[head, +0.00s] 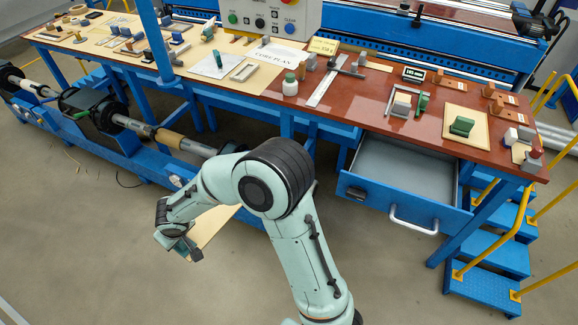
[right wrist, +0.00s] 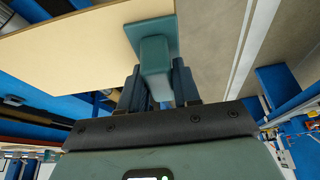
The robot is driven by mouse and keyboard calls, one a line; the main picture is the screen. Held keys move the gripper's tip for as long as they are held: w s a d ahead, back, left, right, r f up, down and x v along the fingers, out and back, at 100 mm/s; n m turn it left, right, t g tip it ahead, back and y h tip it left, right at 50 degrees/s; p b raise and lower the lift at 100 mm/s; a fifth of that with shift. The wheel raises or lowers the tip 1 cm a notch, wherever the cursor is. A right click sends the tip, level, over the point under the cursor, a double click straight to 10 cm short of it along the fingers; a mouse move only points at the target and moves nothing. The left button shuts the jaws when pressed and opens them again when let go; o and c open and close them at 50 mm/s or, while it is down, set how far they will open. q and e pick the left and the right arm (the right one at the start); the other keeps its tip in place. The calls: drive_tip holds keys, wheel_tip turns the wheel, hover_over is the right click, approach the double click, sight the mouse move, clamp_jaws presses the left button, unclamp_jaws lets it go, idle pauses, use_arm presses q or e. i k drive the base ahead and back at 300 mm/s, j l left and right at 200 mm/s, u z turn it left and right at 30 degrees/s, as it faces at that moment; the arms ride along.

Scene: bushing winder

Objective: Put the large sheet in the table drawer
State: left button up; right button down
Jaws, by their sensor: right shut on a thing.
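The large sheet is a flat beige panel with a teal grip block (right wrist: 154,48) on it. In the right wrist view the sheet (right wrist: 75,45) spreads out past my fingers. My right gripper (right wrist: 157,88) is shut on the grip block. In the head view the right gripper (head: 184,243) hangs left of the drawer, in front of the table, and the sheet (head: 211,223) is partly hidden behind my arm. The table drawer (head: 395,172) is pulled open under the table's right part. It looks empty, with a silver handle (head: 413,220) on its blue front. My left gripper is not in view.
The brown tabletop (head: 345,110) holds a white bottle (head: 290,86), a ruler, papers and several blocks. A winder shaft (head: 170,138) runs low at the left. Blue steps (head: 485,290) with yellow rails stand right of the drawer. The floor before the drawer is clear.

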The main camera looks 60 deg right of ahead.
sight(400, 185)
drive_tip(key=j+z, duration=0.1)
drive_tip(key=z, duration=0.9)
